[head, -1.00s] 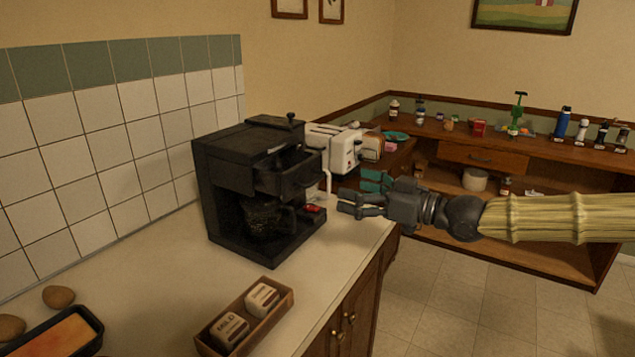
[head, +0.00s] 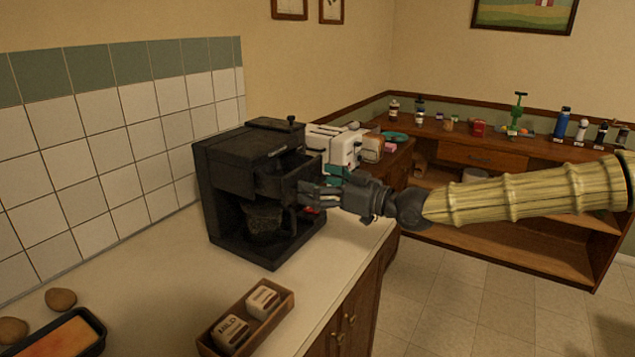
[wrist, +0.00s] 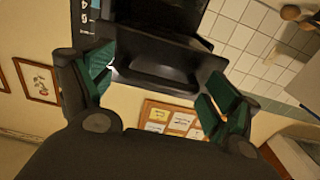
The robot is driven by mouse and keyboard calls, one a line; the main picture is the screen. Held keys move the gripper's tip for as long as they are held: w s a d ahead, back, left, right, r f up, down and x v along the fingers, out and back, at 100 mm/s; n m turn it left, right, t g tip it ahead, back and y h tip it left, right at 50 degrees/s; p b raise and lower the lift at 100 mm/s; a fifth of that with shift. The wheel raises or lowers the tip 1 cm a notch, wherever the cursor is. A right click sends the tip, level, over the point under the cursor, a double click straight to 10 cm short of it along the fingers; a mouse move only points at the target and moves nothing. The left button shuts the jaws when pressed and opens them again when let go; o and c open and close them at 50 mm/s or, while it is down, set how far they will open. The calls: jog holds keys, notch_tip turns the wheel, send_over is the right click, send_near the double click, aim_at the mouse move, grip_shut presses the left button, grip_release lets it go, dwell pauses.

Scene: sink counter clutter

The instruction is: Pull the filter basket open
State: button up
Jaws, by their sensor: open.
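The black coffee machine (head: 222,172) stands on the counter by the tiled wall. Its filter basket (head: 272,180) sits above the glass carafe (head: 264,220) and juts out of the body at the front. My gripper (head: 306,190) is open at the front of the basket, and its fingers partly hide the basket's front. In the wrist view, the dark basket front (wrist: 160,72) with its protruding lip lies between my spread green-padded fingers (wrist: 157,80). I cannot tell whether a finger touches it.
A white toaster (head: 341,148) stands just behind my gripper. A wooden box (head: 287,297) with two labelled blocks lies on the front counter. A pan (head: 95,322) and brown round items (head: 60,299) are at left. The counter between is clear.

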jog(key=c, duration=1.3)
jog(key=shift+v, duration=1.75)
jog(key=shift+r, duration=0.1)
jog(key=o, duration=1.2)
jog(key=shift+o, duration=0.5)
